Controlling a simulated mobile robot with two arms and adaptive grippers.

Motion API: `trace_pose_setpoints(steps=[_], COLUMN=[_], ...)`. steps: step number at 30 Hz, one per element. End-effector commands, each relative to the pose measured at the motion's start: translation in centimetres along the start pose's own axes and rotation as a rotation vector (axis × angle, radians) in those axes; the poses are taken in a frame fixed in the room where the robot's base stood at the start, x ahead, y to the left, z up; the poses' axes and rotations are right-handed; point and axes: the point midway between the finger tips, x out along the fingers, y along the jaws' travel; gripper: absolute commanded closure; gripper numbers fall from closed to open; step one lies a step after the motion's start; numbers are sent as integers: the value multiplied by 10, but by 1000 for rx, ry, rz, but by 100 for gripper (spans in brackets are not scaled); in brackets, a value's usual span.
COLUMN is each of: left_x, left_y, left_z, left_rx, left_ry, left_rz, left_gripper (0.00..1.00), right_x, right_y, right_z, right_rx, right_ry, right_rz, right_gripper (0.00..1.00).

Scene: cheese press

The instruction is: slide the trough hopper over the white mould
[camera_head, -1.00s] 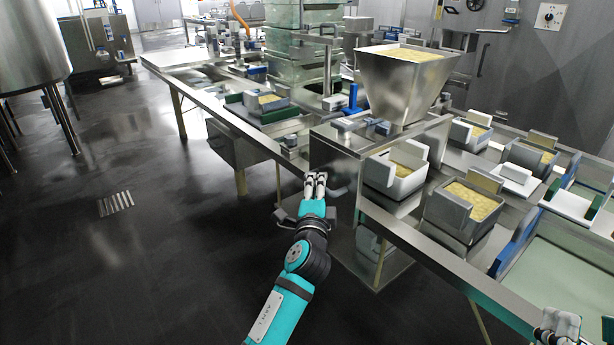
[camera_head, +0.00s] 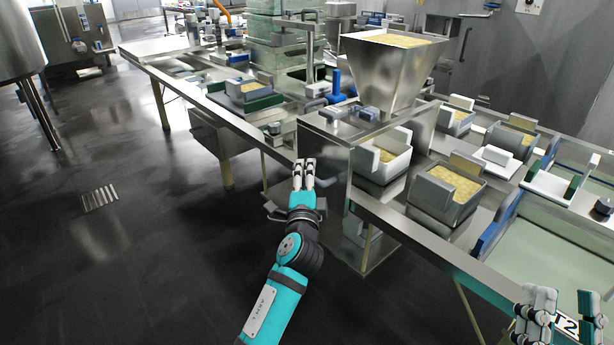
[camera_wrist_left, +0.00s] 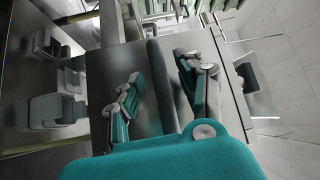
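The steel trough hopper (camera_head: 388,78), filled with pale curd, stands on the steel housing at the table's near side. The white mould (camera_head: 398,158), with curd in it, sits just in front of and below the hopper, not under it. My left gripper (camera_head: 304,172) is in front of the housing's near left corner, apart from the hopper and mould. In the left wrist view its fingers (camera_wrist_left: 160,88) are spread, with a dark bar (camera_wrist_left: 160,75) visible between them; whether they touch it I cannot tell.
A grey mould with curd (camera_head: 448,188) stands right of the white mould, and more moulds lie behind. A blue upright handle (camera_head: 337,85) stands left of the hopper. Stacked green crates (camera_head: 278,45) are at the back. The floor at left is open.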

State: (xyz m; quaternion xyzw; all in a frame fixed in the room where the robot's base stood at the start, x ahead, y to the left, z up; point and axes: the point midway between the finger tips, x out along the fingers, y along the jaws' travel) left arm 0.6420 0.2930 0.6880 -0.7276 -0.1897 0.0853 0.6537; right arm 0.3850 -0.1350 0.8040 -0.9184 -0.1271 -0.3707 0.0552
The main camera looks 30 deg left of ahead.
Motion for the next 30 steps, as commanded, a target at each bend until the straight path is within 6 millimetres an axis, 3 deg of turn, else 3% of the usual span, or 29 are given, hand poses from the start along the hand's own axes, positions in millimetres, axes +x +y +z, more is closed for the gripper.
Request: trace_pose_setpoints(steps=[5, 15, 21, 30], left_x=[-10, -78, -109, -121], left_y=[1, 1, 1, 0], left_z=[0, 0, 0, 0], left_rx=[0, -2, 0, -1], left_ry=[1, -1, 0, 0], left_rz=[1, 4, 3, 0], left_gripper=[62, 62, 62, 62], right_x=[0, 0, 0, 0], right_y=[-1, 0, 0, 0], right_z=[0, 0, 0, 0], right_rx=[2, 1, 1, 1], right_ry=[0, 0, 0, 0], right_rz=[-1, -1, 0, 0], right_gripper=[60, 60, 60, 60])
